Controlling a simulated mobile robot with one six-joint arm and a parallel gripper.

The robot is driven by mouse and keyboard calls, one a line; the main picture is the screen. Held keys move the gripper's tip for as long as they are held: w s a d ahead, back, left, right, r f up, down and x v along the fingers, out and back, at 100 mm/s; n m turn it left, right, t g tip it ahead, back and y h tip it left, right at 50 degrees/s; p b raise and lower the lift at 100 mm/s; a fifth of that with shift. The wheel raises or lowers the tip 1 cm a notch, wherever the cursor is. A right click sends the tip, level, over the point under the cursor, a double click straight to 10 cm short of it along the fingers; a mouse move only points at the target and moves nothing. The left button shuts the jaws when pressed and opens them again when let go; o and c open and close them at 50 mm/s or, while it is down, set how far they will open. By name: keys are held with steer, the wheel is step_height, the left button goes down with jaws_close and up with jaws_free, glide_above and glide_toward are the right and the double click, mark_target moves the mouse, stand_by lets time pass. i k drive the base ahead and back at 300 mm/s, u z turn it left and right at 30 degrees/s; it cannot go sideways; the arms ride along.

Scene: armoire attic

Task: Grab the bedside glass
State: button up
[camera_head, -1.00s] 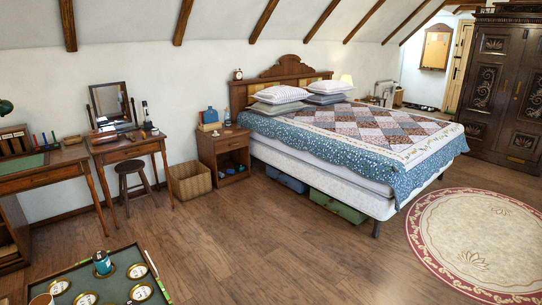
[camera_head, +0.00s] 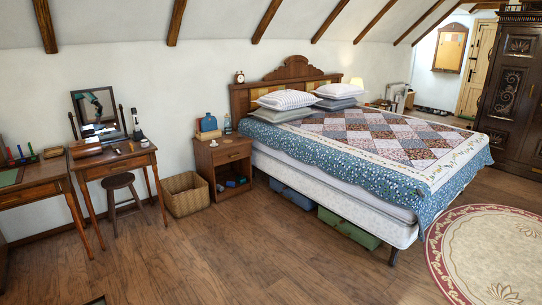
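The wooden nightstand (camera_head: 224,155) stands against the wall, left of the bed. Several small coloured things lie in the nightstand's open lower shelf. My gripper is not in view.
The bed (camera_head: 330,180) fills the middle right. A wicker basket (camera_head: 185,194) stands left of the nightstand, near a stool (camera_head: 119,182) and a dressing table (camera_head: 112,160). Open wood floor (camera_head: 225,250) lies in front. A round rug (camera_head: 490,255) is at the right.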

mark_target(239, 132)
steer(key=i, duration=3.55)
steer(key=u, duration=0.6)
steer(key=i, duration=1.25)
steer(key=z, duration=0.05)
